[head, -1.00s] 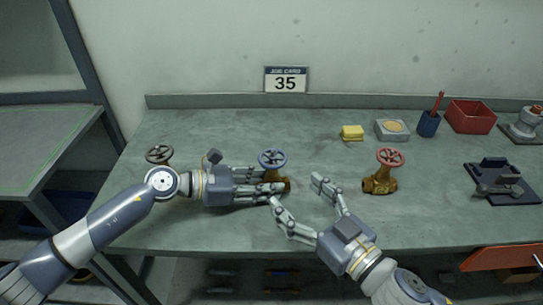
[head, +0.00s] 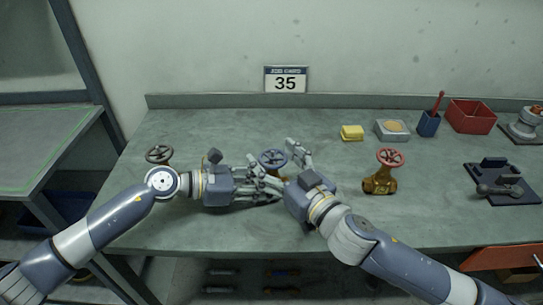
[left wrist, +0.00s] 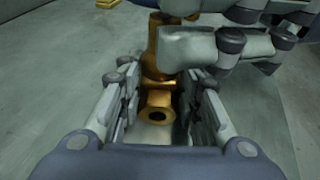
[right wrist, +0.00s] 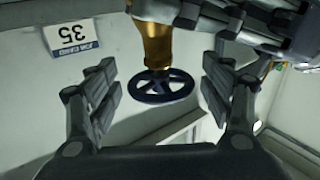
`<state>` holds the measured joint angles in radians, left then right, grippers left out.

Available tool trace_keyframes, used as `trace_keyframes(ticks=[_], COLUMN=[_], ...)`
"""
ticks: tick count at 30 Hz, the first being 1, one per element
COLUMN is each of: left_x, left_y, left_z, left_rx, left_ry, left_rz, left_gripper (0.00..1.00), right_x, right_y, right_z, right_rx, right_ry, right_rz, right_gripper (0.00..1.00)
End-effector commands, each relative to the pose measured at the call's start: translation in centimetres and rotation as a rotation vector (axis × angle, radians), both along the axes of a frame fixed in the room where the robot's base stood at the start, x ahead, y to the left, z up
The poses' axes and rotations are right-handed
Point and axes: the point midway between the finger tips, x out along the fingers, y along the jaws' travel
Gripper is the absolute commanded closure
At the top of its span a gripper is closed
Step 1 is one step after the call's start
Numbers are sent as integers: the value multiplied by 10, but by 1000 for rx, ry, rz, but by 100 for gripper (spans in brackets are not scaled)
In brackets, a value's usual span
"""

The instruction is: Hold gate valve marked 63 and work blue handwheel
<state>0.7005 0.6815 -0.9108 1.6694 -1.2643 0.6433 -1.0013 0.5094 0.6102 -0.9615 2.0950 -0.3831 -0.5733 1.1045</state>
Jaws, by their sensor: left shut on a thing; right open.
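The blue handwheel (head: 270,157) tops a brass gate valve near the middle of the bench; most of the valve's body is hidden in the head view. My left gripper (left wrist: 158,102) is shut on the brass valve body (left wrist: 155,60), with a finger on each side of its open pipe end. My right gripper (right wrist: 160,95) is open, its fingers apart on either side of the blue handwheel (right wrist: 160,88), with no contact visible. The right fingers also pass close above the valve in the left wrist view. No 63 marking is legible on the valve.
A job card (head: 286,79) on the wall reads 35. A red-wheeled brass valve (head: 381,180) stands to the right, and a dark-wheeled valve (head: 159,155) is partly hidden at left. A yellow block (head: 352,132), a red bin (head: 472,117) and a blue cup (head: 428,124) stand at back right.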

Motion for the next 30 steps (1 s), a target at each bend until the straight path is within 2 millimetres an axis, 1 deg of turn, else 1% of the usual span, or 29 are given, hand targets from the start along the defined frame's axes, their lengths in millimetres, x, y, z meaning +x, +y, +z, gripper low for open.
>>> trace_keyframes(ticks=[4, 12, 13, 14, 15, 17, 18, 19, 26, 30], left_x=[0, 0, 0, 0, 0, 0, 0, 0, 0, -1], left_y=[1, 1, 1, 1, 1, 1, 1, 1, 1, 0], left_z=[-2, -2, -2, -2, -2, -2, -2, -2, -2, -2], left_rx=[3, 3, 3, 3, 3, 3, 3, 3, 3, 3], left_ry=[3, 3, 3, 3, 3, 3, 3, 3, 3, 3], left_rz=[1, 1, 1, 1, 1, 1, 0, 0, 0, 0], left_gripper=[82, 82, 82, 82, 82, 82, 82, 82, 82, 82], right_x=[7, 8, 7, 7, 7, 7, 7, 7, 7, 7], right_y=[5, 5, 5, 5, 5, 5, 5, 5, 6, 8], right_z=[0, 0, 0, 0, 0, 0, 0, 0, 0, 0], right_rx=[-1, -1, -1, -1, -1, -1, -1, -1, 1, 4], right_ry=[-1, -1, -1, -1, -1, -1, -1, -1, 0, -2], right_rz=[1, 1, 1, 1, 1, 1, 1, 1, -5, -36], right_gripper=[26, 26, 31, 38, 47, 60, 69, 72, 72, 72])
